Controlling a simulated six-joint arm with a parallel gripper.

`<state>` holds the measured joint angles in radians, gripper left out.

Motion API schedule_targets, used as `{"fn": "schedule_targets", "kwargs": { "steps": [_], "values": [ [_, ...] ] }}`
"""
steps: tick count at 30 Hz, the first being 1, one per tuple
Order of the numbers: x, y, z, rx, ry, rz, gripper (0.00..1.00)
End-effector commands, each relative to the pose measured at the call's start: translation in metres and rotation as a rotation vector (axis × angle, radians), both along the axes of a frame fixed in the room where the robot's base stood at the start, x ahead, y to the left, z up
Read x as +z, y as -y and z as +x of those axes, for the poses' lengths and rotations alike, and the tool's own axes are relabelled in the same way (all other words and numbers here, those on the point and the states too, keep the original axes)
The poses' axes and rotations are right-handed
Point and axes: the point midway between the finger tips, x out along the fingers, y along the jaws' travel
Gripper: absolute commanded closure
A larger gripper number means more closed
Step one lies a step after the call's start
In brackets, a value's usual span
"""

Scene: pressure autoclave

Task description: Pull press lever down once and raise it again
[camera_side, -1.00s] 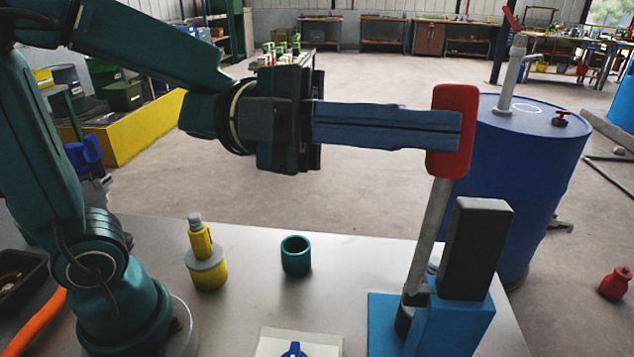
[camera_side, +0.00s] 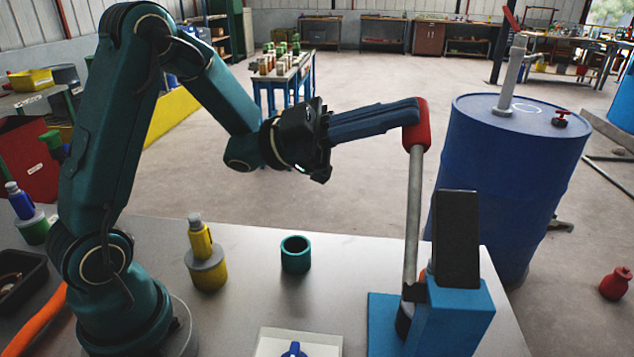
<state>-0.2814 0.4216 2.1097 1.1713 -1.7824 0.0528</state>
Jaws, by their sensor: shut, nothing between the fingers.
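The press stands at the table's right end on a blue base (camera_side: 455,325). Its grey lever (camera_side: 413,215) stands nearly upright, leaning slightly right, with a red handle (camera_side: 421,128) on top. A black block (camera_side: 457,240) sits on the blue base beside the lever. My gripper (camera_side: 412,110) is shut with nothing between its long blue fingers. It reaches in from the left, slanting slightly upward, and its fingertips meet or overlap the upper left of the red handle. I cannot tell whether they press on it.
A teal cup (camera_side: 295,255) and a yellow bottle on a round stand (camera_side: 207,268) are on the table (camera_side: 340,270) left of the press. A white plate (camera_side: 275,342) with a blue part lies at the front. A blue drum (camera_side: 510,180) stands behind the press.

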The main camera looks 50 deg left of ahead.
Motion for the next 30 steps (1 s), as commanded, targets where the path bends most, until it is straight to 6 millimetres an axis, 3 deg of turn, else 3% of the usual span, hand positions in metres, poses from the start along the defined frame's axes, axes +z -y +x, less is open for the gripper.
{"fn": "schedule_targets", "kwargs": {
  "steps": [9, 18, 30],
  "values": [
    [-0.042, -0.028, 0.028, 0.001, -0.002, 0.002, 1.0],
    [-0.081, -0.042, 0.043, -0.001, -0.001, 0.003, 1.0],
    [-0.11, -0.049, 0.049, -0.002, 0.002, 0.004, 1.0]
  ]
}}
